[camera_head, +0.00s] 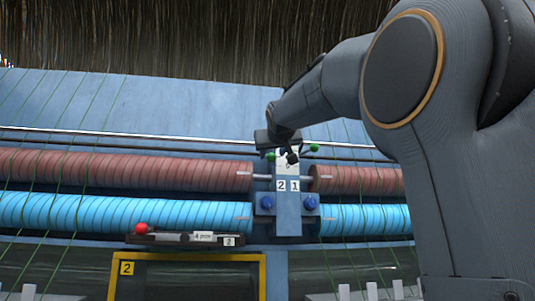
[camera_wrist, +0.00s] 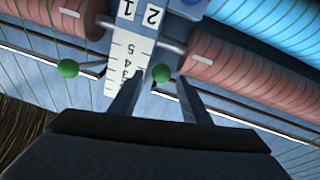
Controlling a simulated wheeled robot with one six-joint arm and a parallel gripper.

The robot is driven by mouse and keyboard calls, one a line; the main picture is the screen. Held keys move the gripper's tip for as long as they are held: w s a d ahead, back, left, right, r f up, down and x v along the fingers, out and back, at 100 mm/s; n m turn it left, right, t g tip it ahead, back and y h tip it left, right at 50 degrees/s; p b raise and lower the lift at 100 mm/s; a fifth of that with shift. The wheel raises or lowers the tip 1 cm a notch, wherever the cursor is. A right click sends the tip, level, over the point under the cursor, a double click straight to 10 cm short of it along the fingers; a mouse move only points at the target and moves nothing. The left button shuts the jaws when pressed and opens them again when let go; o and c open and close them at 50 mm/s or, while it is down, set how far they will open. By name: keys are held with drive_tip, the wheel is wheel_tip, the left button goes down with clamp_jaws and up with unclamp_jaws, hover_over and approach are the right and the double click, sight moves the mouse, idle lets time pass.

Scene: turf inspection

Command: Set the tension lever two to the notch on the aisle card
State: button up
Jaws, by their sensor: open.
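Tension lever two, with a green knob (camera_wrist: 161,73), is on the side of plate "2" (camera_wrist: 153,14) in the wrist view. My gripper (camera_wrist: 158,84) is open, with its fingers on either side of this knob in the picture; contact cannot be told. The other green knob (camera_wrist: 68,68) is on the side of plate "1" (camera_wrist: 127,9). A white numbered notch scale (camera_wrist: 128,50) runs between the levers. In the head view, my gripper (camera_head: 287,157) partly hides the scale, near the left green knob (camera_head: 270,156).
Red rollers (camera_head: 130,170) and blue rollers (camera_head: 120,213) flank the blue central bracket (camera_head: 288,222) with blue knobs. Below, a dark bar (camera_head: 165,238) carries a red ball and small labels. A yellow-framed dark panel (camera_head: 190,257) bears a "2". Green strings cross the machine.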

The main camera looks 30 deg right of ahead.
drive_tip(key=shift+p+x, duration=1.05)
drive_tip(key=shift+x, duration=1.55)
clamp_jaws()
